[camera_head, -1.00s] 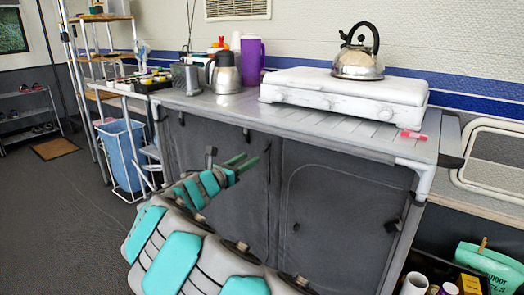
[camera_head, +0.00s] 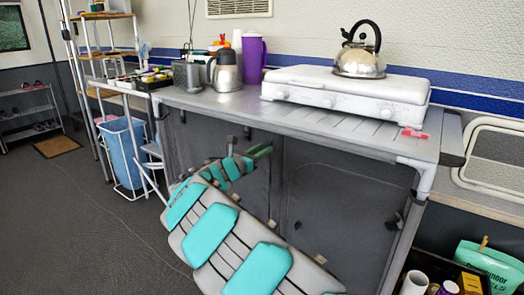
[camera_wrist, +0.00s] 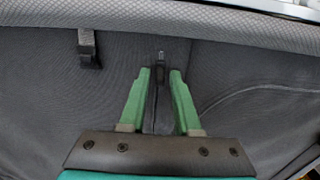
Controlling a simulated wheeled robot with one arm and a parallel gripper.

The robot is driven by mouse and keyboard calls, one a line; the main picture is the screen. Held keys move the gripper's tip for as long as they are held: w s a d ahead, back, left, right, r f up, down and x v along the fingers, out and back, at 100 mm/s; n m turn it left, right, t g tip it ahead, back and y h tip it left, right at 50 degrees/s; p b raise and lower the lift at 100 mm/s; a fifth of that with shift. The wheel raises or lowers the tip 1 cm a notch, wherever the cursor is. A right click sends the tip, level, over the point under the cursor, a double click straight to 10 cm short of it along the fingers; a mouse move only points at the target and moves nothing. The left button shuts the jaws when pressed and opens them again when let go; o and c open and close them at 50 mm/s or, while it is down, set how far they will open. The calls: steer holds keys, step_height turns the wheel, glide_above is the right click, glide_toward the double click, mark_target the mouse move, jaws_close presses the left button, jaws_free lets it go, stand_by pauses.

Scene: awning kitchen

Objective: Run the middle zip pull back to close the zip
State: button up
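My gripper (camera_wrist: 160,74) is open, with its two green fingers pointing at the dark grey fabric front (camera_wrist: 225,60) of the kitchen unit. A small dark zip pull (camera_wrist: 160,57) shows just past the fingertips, between them in the picture, near the top of the fabric. A dark seam runs down from it between the fingers. I cannot tell whether the fingers touch the fabric. In the head view my gripper (camera_head: 262,152) is in front of the unit's middle, below the worktop, and the pull there is hidden or too small to make out.
A dark strap with a buckle (camera_wrist: 88,48) hangs left of the pull. The worktop (camera_head: 225,103) overhangs above, with a white stove (camera_head: 345,92) and kettle (camera_head: 359,58). A crate of goods (camera_head: 445,268) stands at lower right. The floor at left is mostly clear.

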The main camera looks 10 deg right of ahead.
jaws_close()
stand_by(1.1)
